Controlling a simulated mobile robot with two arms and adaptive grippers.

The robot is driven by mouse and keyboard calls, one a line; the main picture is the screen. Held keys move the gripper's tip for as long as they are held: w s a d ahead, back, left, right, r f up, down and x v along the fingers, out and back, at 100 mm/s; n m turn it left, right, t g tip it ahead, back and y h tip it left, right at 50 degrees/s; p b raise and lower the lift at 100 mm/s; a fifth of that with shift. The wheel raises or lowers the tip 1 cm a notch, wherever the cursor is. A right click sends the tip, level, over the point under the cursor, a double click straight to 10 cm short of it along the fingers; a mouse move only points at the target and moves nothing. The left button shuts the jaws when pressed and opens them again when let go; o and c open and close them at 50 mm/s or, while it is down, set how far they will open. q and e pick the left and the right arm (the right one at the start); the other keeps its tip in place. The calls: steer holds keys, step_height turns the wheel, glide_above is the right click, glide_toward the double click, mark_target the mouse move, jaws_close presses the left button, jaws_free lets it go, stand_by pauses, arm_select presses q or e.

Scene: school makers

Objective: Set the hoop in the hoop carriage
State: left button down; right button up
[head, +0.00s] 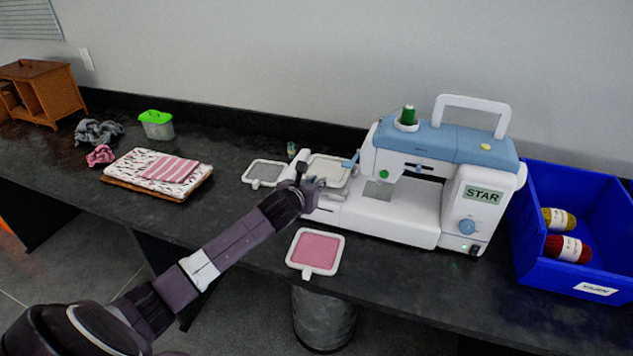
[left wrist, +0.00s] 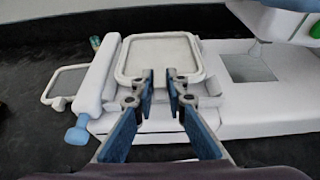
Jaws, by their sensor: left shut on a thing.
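A white hoop with cream cloth (head: 328,168) is over the left end of the sewing machine (head: 388,219). In the left wrist view the hoop (left wrist: 160,57) is level, close against the right side of the white hoop carriage (left wrist: 98,77) with its blue knob. I cannot tell if it is locked in there. My left gripper (head: 316,184) is shut on the hoop's near edge; its fingertips (left wrist: 160,77) show at that edge, and they hide the grip point. In the head view my gripper covers part of the carriage (head: 297,161). My right gripper is out of view.
A hoop with grey cloth (head: 264,173) lies left of the machine, and one with pink cloth (head: 315,251) lies at the table's front edge. A blue yarn bin (head: 545,262) stands right. Folded cloth (head: 145,165) lies left.

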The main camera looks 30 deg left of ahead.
arm_select(q)
steer(key=c, duration=2)
jaws_free()
steer(key=shift+o, duration=0.3)
steer(key=v, duration=1.2)
steer(key=shift+r, duration=0.15)
